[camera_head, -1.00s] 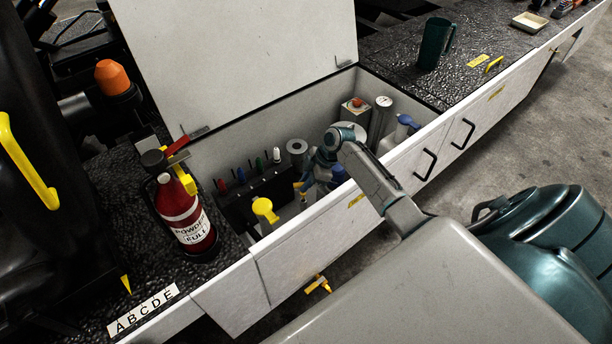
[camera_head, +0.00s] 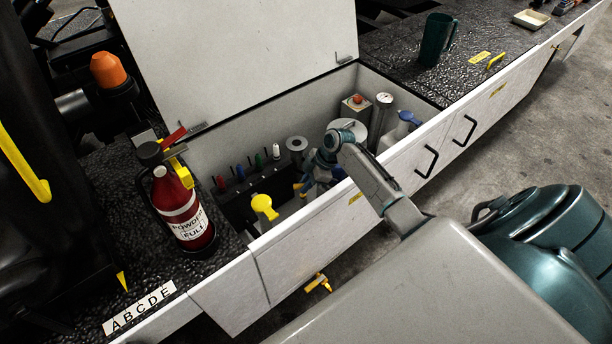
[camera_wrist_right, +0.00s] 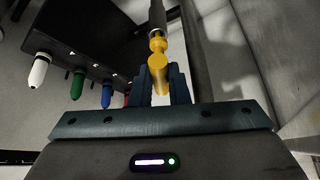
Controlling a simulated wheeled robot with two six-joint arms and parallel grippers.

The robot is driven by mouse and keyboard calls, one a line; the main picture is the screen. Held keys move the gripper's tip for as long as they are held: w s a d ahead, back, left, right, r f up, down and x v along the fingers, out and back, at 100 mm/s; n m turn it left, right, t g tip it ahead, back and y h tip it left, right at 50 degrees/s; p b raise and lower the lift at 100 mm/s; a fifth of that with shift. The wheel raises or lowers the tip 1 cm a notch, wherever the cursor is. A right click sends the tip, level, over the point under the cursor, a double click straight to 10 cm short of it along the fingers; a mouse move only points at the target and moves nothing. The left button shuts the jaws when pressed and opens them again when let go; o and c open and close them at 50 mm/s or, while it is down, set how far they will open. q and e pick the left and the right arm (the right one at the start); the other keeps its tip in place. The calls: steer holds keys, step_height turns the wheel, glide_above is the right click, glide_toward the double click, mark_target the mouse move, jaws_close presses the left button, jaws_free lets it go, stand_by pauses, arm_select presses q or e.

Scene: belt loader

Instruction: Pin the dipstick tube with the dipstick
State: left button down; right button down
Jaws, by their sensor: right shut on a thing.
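My right gripper (camera_head: 303,187) reaches down into the open white locker, and its arm crosses the locker's front wall. In the right wrist view the gripper (camera_wrist_right: 160,88) is shut on a yellow handle (camera_wrist_right: 158,68), which I take to be the dipstick's. A grey cylindrical piece (camera_wrist_right: 157,18) lies in line just beyond the yellow collar. I cannot tell whether it is the dipstick tube, or whether the dipstick is inside it. Another yellow-capped piece (camera_head: 262,204) stands in the locker left of the gripper. My left gripper is out of view.
A dark rack with coloured-handled tools (camera_wrist_right: 77,86) is left of the gripper. A red extinguisher (camera_head: 182,210) stands on the ledge left of the locker. Cans and a blue-capped bottle (camera_head: 402,128) fill the locker's right end. The raised lid (camera_head: 240,60) stands behind.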

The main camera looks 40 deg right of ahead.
steer(key=shift+f+b, duration=0.45)
steer(key=shift+f, duration=0.2)
steer(key=shift+s+f, duration=0.1)
steer(key=c, duration=1.3)
jaws_free()
steer(key=b+v, duration=0.1)
steer(key=v, duration=0.9)
steer(key=shift+d+r+b, duration=0.2)
steer(key=shift+r+b, duration=0.15)
